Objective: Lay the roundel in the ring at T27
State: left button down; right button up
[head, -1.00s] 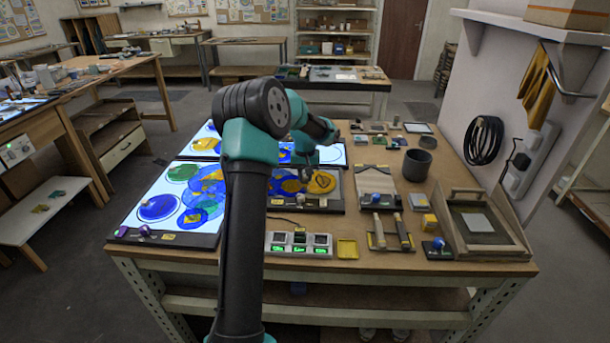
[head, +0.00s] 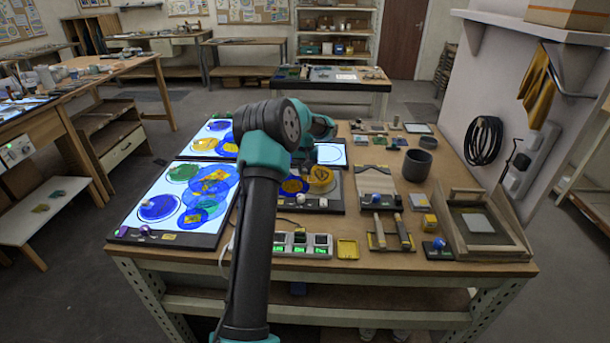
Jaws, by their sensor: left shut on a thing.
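My left gripper (head: 308,168) points down at the middle panel, partly hidden by my own arm. It is shut, apparently on a yellow roundel (head: 321,181), which looks slightly raised over the dark middle panel (head: 335,205). A dark blue disc (head: 294,186) lies just left of the roundel. A lit panel (head: 338,147) behind shows a drawn ring (head: 329,154) on white. Other drawn rings and coloured discs are on the lit left panel (head: 143,190). I cannot read which ring is T27. My right gripper is not in view.
A box with green displays (head: 300,251) and a yellow tray (head: 347,249) are at the front. Bare bench shows at the front edge.

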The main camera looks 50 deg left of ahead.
pick_arm(q)
jog(key=shift+f, duration=1.2)
jog(key=shift+f, duration=0.15)
jog(key=c, duration=1)
grip_release()
notch_tip(320, 180, up, 12)
jog(key=shift+r, duration=0.15)
